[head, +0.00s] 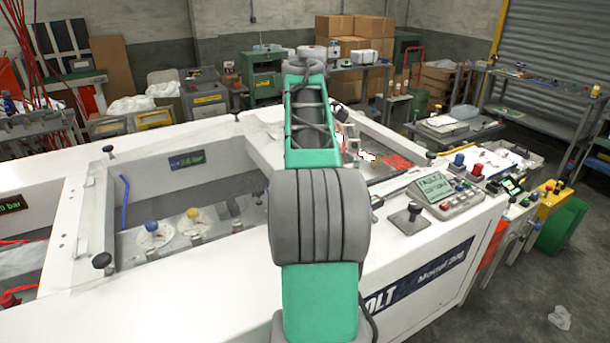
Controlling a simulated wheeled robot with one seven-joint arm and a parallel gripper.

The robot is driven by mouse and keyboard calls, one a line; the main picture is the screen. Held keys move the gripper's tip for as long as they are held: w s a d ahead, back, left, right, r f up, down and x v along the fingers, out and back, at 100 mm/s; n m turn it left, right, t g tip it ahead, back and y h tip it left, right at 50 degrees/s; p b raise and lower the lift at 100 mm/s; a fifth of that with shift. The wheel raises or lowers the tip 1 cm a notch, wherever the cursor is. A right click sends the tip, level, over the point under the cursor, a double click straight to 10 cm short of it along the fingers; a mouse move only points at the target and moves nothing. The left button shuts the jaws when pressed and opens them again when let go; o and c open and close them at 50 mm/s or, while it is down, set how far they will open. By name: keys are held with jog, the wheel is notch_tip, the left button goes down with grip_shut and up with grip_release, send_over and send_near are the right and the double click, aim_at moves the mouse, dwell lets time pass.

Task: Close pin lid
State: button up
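A long white machine (175,305) fills the foreground, with open recessed bays in its top. The middle bay holds a blue knob (151,226) and a yellow knob (194,214) on pale round bases. The right bay has red material (396,161) in it. Black knobs stand on the rims, one (101,261) by the middle bay and one (431,157) by the right bay. I cannot tell which part is the pin lid. My green and grey arm reaches forward over the machine. My gripper seems to be near the right bay, mostly hidden behind the arm; its fingers are not clear.
A control box with a green "FAULT" screen (434,186) and a black lever (407,219) stand on the machine's right end. A yellow box (551,197) and a green bin (562,224) stand beyond. The floor at right is mostly clear, with crumpled plastic (559,317).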

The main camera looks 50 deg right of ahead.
grip_shut()
dwell(0.6)
